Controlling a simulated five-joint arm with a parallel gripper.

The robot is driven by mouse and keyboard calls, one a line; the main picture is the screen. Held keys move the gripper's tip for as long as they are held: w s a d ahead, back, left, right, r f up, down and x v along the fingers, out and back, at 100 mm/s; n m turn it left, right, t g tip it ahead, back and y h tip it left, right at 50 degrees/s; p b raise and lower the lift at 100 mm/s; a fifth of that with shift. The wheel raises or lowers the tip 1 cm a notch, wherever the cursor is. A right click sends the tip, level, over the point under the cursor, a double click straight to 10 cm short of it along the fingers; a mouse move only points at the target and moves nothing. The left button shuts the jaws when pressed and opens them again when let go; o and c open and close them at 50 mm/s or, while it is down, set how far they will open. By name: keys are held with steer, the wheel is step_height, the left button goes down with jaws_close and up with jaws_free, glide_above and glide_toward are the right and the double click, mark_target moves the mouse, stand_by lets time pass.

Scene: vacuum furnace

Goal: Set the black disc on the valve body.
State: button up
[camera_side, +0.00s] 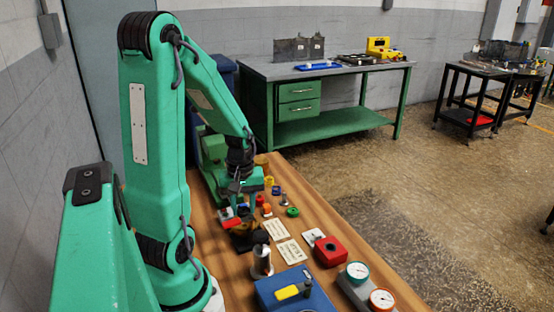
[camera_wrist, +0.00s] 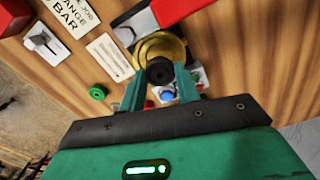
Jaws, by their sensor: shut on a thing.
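The black disc (camera_wrist: 160,70) shows between my gripper's (camera_wrist: 160,80) two green fingertips in the wrist view, and the fingers are shut on it. Behind it in that view is a round brass-coloured body (camera_wrist: 162,47), which looks like the valve body. The disc hides part of the brass body, and I cannot tell whether the two touch. In the side view, my gripper (camera_side: 239,197) points down over the bench, just above the brass-brown body (camera_side: 241,228) on its dark base. The disc is too small to make out there.
A metal cylinder (camera_side: 261,261) with a dark top stands close by. A red block (camera_side: 330,251), white label cards (camera_side: 293,252), a green ring (camera_side: 292,212) and a blue box (camera_side: 295,288) lie around. Two dial gauges (camera_side: 381,299) sit at the front right.

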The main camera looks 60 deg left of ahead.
steer(key=shift+f, duration=0.85)
steer(key=shift+f, duration=1)
stand_by(1.5)
steer(key=o, duration=0.9)
steer(key=shift+c, duration=0.9)
steer(key=shift+o, duration=1)
steer(key=shift+w+r, duration=0.1)
steer(key=shift+r, duration=3.7)
